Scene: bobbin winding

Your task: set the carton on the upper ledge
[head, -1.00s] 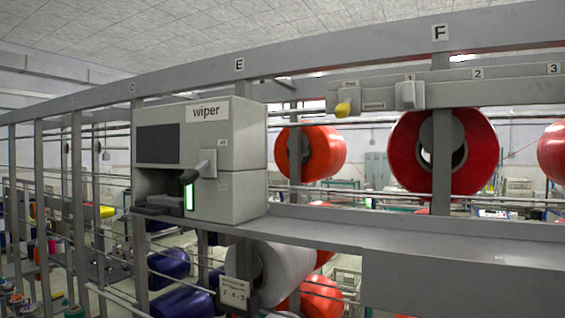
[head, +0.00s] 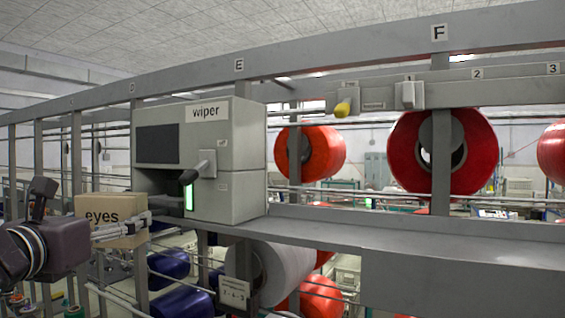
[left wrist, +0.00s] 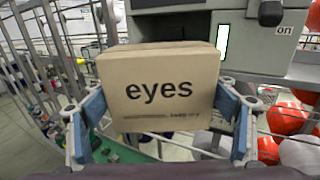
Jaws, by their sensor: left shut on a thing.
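The carton is a brown box marked "eyes" (head: 105,212), at the left in the head view. It also fills the middle of the left wrist view (left wrist: 165,92). My left gripper (head: 125,228) is shut on the carton, with a blue-padded finger on either side in the left wrist view. The carton is held upright in front of the rack, left of the grey box marked "wiper" (head: 228,150). The ledge (head: 400,243) is a grey shelf running right from the wiper box, and its visible stretch is bare. My right gripper is not in view.
The wiper box has a dark handle (head: 188,177) and a lit green strip beside it. Rack posts and rails stand around it. Large red spools (head: 440,150) hang behind the ledge. A yellow knob (head: 343,108) sits on the bar above. The ledge right of the wiper box has free room.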

